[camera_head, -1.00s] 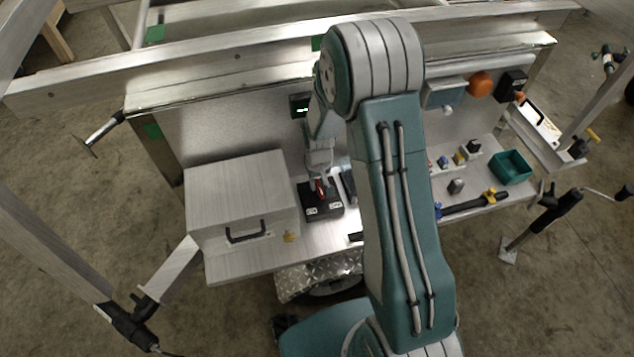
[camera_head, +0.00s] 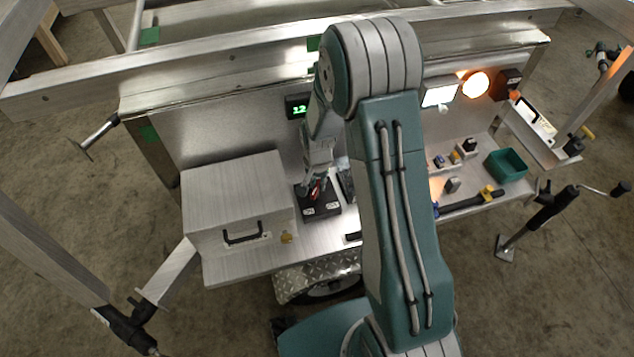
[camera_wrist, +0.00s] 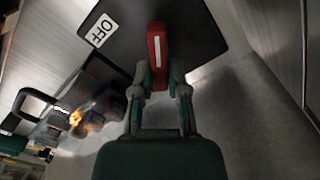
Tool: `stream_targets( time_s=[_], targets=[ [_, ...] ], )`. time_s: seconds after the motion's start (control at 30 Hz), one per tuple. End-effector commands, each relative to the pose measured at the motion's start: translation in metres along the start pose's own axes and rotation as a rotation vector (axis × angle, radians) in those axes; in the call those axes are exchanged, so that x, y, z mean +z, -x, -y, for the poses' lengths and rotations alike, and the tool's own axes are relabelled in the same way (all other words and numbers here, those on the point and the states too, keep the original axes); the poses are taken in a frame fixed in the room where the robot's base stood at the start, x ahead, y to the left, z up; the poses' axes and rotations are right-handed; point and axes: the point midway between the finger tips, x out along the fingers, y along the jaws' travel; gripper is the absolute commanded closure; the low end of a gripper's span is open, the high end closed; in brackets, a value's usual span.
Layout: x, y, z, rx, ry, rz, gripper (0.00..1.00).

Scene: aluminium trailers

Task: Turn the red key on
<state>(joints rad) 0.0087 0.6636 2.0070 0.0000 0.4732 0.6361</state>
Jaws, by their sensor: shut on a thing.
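The red key (camera_head: 318,193) stands on a black switch box (camera_head: 322,209) on the metal shelf. In the wrist view the key (camera_wrist: 157,42) is a red bar with a white line, and it points away from the white OFF label (camera_wrist: 101,30) on the box (camera_wrist: 198,28). My gripper (camera_wrist: 160,86) is shut on the key, one finger on each side. In the head view my gripper (camera_head: 312,186) partly covers the key. The lower end of the key is hidden.
A metal case (camera_head: 238,200) stands left of the switch box. A green display (camera_head: 298,107) is lit behind it. At right, a white lamp (camera_head: 438,96) and an orange lamp (camera_head: 475,85) glow. A green bin (camera_head: 506,164) sits on the shelf's right part.

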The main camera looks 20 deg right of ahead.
Motion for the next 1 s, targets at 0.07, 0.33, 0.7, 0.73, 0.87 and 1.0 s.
stream_targets(
  time_s=[0.07, 0.33, 0.7, 0.73, 0.87, 1.0],
  targets=[
    [-0.0040, 0.0025, 0.0032, -0.010, -0.013, -0.013, 1.00],
    [-0.0041, 0.0027, 0.0032, -0.010, -0.025, -0.013, 1.00],
    [-0.0028, 0.0021, 0.0022, -0.008, -0.024, -0.010, 0.46],
    [-0.0025, 0.0020, 0.0019, -0.007, -0.024, -0.009, 0.46],
    [-0.0016, 0.0015, 0.0011, -0.005, -0.024, -0.006, 0.46],
    [-0.0012, 0.0025, 0.0007, -0.004, -0.023, -0.005, 0.46]
  ],
)
